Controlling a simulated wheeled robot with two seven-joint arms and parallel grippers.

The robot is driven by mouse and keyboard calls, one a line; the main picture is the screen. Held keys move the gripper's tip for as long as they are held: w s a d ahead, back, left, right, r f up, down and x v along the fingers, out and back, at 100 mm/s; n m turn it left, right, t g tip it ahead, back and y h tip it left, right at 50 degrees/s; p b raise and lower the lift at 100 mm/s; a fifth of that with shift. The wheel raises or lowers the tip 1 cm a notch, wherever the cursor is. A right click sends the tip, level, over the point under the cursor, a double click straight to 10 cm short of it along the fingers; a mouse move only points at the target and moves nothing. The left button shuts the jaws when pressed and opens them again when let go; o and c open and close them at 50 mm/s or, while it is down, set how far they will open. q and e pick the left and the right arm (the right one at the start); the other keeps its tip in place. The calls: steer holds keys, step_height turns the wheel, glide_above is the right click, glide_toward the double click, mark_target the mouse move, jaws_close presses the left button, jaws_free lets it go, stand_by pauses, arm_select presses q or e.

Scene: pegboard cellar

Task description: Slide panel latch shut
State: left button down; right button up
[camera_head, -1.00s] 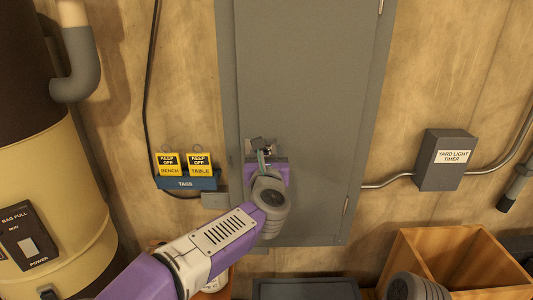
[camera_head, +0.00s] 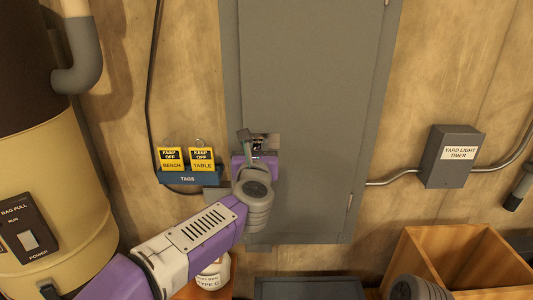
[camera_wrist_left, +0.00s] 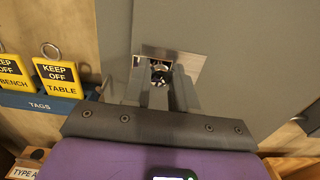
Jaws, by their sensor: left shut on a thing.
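A tall grey panel door (camera_head: 310,110) stands shut in its frame on the wall. Its latch has a bright metal plate (camera_wrist_left: 188,60) near the door's left edge, with a small dark and shiny latch knob (camera_wrist_left: 160,70) in front. My left gripper (camera_head: 247,140) is at the latch, with its fingers closed about the knob; the wrist view shows the two fingers (camera_wrist_left: 158,88) reaching to it from below. The fingers and wrist hide part of the latch in the head view. My right gripper is out of view.
A timer box (camera_head: 451,157) is on the right wall. A wooden box (camera_head: 455,260) stands at lower right; a tan tank (camera_head: 60,180) fills the left.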

arm_select(q)
steer(key=shift+a, duration=0.15)
steer(key=c, duration=1.3)
jaws_free()
steer(key=o, duration=0.4)
steer(key=shift+a, duration=0.2)
steer(key=shift+d, duration=0.1)
steer(key=shift+s+d, duration=0.1)
steer(key=shift+s, duration=0.25)
steer(key=s+b, duration=0.2)
steer(key=s, duration=0.5)
